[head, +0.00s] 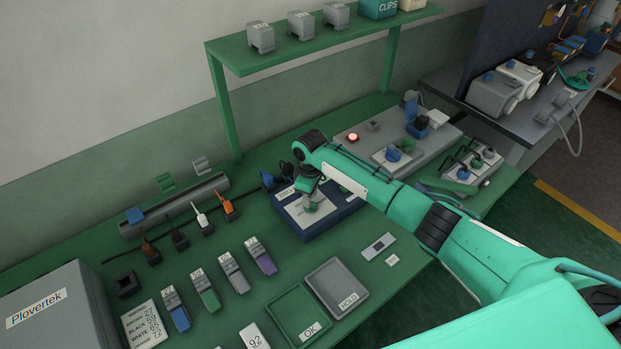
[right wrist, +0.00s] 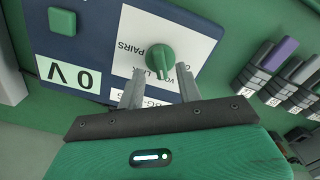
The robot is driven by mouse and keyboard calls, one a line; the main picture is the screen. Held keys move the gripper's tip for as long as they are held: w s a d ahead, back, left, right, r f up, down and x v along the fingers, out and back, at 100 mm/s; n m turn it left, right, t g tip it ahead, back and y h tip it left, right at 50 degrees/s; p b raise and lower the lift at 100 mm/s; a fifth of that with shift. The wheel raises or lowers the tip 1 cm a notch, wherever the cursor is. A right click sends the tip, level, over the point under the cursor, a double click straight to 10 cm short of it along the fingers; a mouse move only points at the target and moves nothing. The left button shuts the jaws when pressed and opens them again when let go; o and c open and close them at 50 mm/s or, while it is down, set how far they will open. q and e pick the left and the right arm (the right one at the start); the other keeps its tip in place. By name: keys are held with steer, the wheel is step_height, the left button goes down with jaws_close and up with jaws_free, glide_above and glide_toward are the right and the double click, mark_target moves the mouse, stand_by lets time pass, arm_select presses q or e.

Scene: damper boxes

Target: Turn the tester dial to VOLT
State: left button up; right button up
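The tester is a dark blue box (head: 328,228) on the green bench, with a white dial plate partly hidden by my right gripper. In the right wrist view the tester (right wrist: 108,18) shows a green dial (right wrist: 160,59) on a white plate. The words PAIRS and LINK are readable there; a word starting VO is partly hidden. A display (right wrist: 68,75) reads 0 V. My right gripper (head: 312,207) points down over the dial. In the wrist view its fingers (right wrist: 160,72) are apart, one on each side of the dial's near end; contact cannot be told. My left gripper is out of view.
Several coloured connectors (head: 232,272) lie in a row left of the tester. A green OK tray (head: 290,305) and a grey HOLD tray (head: 337,285) lie in front. A grey fixture plate (head: 440,140) stands behind right. A green shelf (head: 300,50) rises at the back.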

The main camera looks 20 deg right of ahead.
step_height(320, 180, up, 12)
steer(key=b, duration=0.2)
steer(key=shift+f+b, duration=0.2)
steer(key=shift+b, duration=0.1)
steer(key=shift+s+f, duration=0.1)
